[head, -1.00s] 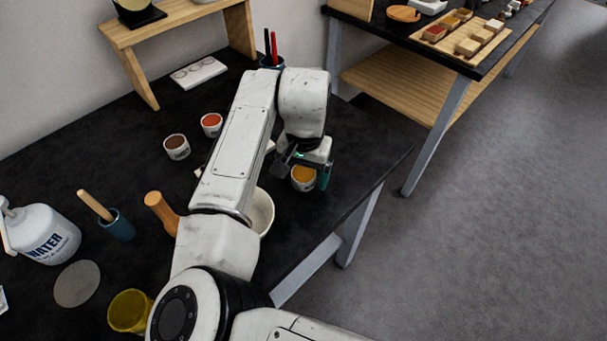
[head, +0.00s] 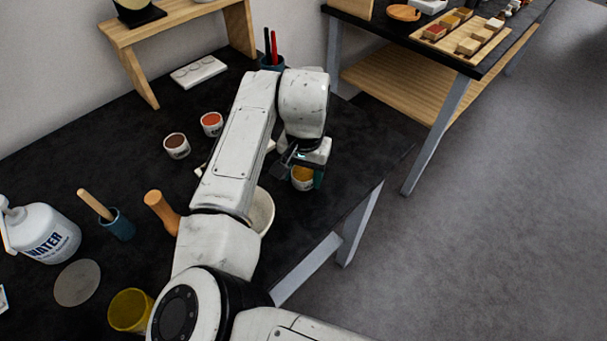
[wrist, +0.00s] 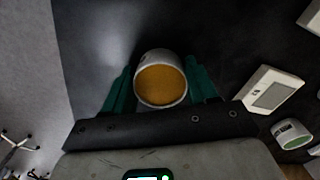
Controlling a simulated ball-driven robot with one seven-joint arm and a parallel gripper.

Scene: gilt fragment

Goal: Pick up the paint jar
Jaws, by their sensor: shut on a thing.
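The paint jar (head: 302,177) is a small white jar with an ochre-yellow top, near the right edge of the black table. In the wrist view the jar (wrist: 161,80) sits between the two green fingers. My gripper (head: 305,172) is shut on the jar, with one finger on each side; it also shows in the wrist view (wrist: 160,88). The head view does not clearly show whether the jar's base touches the table. Two other white jars, one with brown paint (head: 176,145) and one with red paint (head: 211,123), stand left of my arm.
A pale bowl (head: 262,212) is partly hidden behind my arm. The table's right edge is close to the jar.

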